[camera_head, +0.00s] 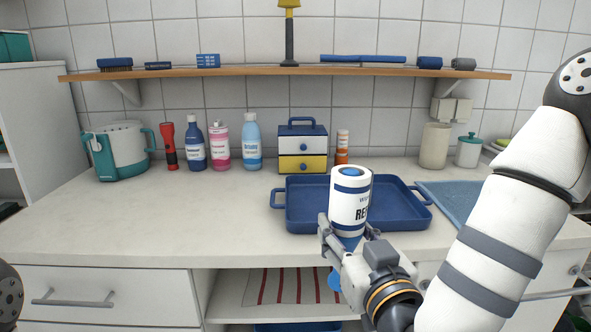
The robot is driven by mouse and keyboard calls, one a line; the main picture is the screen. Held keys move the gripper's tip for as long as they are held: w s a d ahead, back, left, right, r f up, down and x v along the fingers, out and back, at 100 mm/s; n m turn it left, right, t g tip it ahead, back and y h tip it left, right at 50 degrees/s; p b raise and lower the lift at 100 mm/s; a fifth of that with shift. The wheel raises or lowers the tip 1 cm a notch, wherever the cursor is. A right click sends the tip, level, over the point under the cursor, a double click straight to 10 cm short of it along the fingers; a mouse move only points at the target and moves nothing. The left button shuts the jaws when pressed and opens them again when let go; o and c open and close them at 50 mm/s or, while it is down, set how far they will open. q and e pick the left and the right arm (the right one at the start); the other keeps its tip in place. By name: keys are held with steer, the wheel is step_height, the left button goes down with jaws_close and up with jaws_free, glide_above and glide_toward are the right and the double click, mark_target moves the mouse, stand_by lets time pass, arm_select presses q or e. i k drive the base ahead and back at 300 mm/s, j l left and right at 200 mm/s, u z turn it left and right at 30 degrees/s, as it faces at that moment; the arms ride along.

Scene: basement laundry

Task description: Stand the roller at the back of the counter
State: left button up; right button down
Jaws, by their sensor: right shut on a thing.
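The roller (349,203) is a white cylinder with a blue-ringed top, printed lettering and blue parts showing below it. It stands about upright in my right gripper (348,237), which is shut on it low down. They are in front of the blue tray (408,217) in the picture, over the front edge of the counter (150,220). The roller hides part of the tray. At the back of the counter stand several bottles, including a light blue one (252,146), and a small drawer box (303,148). My left gripper is out of view; only a piece of my left arm shows at the lower left.
A teal and white tub (120,150), red flashlight (168,147) and orange-and-white container (342,147) line the back. A beige canister (435,146) and blue cloth (450,198) are at right. A wooden shelf (240,72) runs above. The counter's left front is clear.

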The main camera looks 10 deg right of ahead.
mark_target(375, 168)
steer(key=k+l+u, duration=0.1)
steer(key=l, duration=0.3)
steer(key=k+l+u, duration=0.15)
steer(key=l, duration=0.25)
steer(key=k+l+u, duration=0.1)
steer(key=l, duration=0.3)
steer(key=k+l+u, duration=0.1)
steer(key=l, duration=0.25)
